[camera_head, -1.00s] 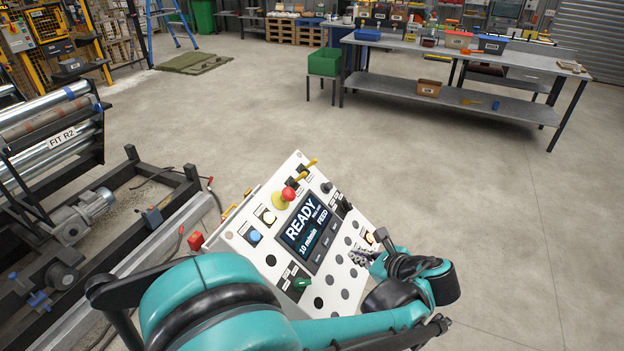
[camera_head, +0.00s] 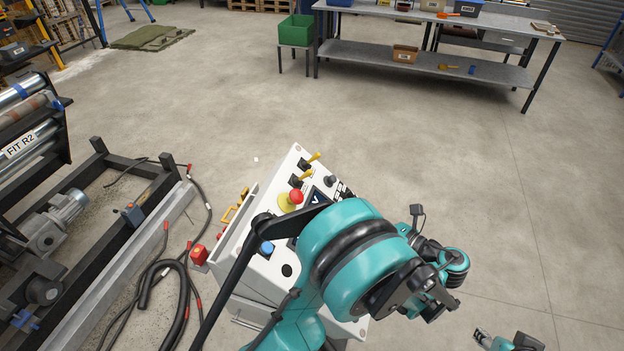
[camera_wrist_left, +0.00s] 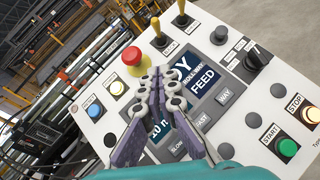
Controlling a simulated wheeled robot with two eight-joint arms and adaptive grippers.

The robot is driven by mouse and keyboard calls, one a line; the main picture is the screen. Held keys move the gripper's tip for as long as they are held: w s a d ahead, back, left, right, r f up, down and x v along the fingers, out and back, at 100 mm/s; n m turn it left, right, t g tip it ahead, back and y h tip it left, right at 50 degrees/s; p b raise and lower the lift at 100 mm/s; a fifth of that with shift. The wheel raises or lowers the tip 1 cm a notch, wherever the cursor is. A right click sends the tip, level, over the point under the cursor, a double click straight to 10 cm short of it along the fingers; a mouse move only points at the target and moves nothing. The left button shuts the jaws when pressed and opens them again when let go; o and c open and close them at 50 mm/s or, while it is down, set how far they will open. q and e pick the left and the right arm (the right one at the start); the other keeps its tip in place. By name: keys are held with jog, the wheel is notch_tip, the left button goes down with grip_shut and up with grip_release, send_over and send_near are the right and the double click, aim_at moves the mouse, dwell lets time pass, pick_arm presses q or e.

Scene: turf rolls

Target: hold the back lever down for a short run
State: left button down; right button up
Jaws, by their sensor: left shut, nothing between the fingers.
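Two yellow levers stand on the upper edge of the white control panel (camera_head: 288,153); the farther lever (camera_head: 314,157) and the nearer lever (camera_head: 299,181) are both upright-tilted and untouched. In the left wrist view they show as two yellow handles, one by the red button (camera_wrist_left: 156,27) and one further right (camera_wrist_left: 181,9). My left gripper (camera_wrist_left: 168,85) is shut and empty, over the panel's display, apart from the levers. In the head view my left arm hides its fingertips. My right gripper (camera_head: 482,336) shows partly at the lower right; its jaws are unclear.
A red mushroom button (camera_head: 296,196) sits beside the levers. The display (camera_wrist_left: 200,75) is partly hidden by my fingers. Black hoses (camera_head: 163,285) lie left of the panel. Floor to the right is clear.

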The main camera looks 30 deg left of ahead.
pick_arm(q)
jog(key=b, duration=0.3)
send_near(305, 176)
jog(key=a+f, duration=0.1)
jog(key=f, duration=0.1)
jog(key=a+f, duration=0.1)
jog(key=f, duration=0.1)
jog(key=shift+s+a, duration=0.25)
jog(key=shift+a, duration=0.05)
jog(key=shift+w+a+r, duration=0.4)
jog(key=shift+a+r, duration=0.1)
jog(key=shift+a, duration=0.1)
jog(key=shift+w+a+r, duration=0.35)
jog(key=shift+a+r, duration=0.1)
jog(key=shift+a, duration=0.1)
jog(key=shift+w+a+r, duration=0.2)
jog(key=shift+r, duration=0.1)
